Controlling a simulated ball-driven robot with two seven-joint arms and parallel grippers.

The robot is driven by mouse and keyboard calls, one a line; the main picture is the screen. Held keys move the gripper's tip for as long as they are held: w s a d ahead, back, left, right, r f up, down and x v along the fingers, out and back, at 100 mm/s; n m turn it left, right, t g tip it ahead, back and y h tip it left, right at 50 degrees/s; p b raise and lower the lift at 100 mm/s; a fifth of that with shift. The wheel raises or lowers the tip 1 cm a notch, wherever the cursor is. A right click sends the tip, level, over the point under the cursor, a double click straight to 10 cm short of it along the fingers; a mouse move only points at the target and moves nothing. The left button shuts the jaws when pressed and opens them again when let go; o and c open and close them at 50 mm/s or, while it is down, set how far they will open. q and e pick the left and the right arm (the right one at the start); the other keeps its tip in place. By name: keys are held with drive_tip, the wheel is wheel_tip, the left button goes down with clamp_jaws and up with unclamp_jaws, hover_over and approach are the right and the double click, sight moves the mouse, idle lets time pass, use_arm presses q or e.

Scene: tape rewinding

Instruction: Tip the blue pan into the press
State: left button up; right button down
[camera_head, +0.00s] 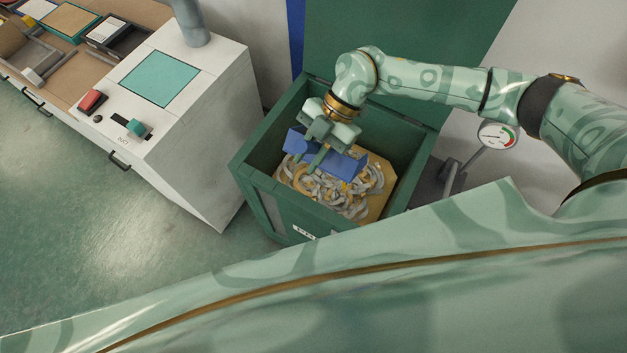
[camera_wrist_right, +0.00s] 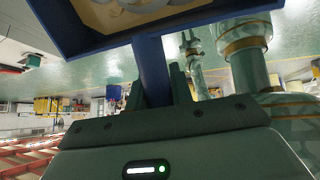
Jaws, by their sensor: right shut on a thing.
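The blue pan (camera_head: 348,164) is inside the green press (camera_head: 261,199), above a bed of grey and yellowish scraps (camera_head: 328,193). It looks tilted in the head view. My right gripper (camera_head: 318,158) is shut on the pan's handle and reaches into the open press from above. In the right wrist view, the fingers (camera_wrist_right: 163,88) hold the blue handle, and the pan's blue edge (camera_wrist_right: 190,14) crosses the top. Pale pieces on a tan surface show within that edge; I cannot tell whether they lie in the pan.
A white cabinet (camera_head: 190,130) with a teal panel and a red button stands left of the press. A workbench with trays (camera_head: 119,40) extends to the upper left. A gauge (camera_head: 497,135) is right of the press. Green floor (camera_head: 90,225) lies clear at lower left.

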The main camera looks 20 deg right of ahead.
drive_tip(key=shift+w, duration=0.1)
drive_tip(key=shift+w+d+r+g+y+b, duration=0.4)
drive_tip(key=shift+w+d+r+y+b, duration=0.25)
drive_tip(key=shift+d+b, duration=0.2)
drive_tip(key=shift+w+d+r, duration=0.2)
drive_tip(key=shift+w+r, duration=0.05)
drive_tip(key=shift+r, duration=0.15)
idle(0.7)
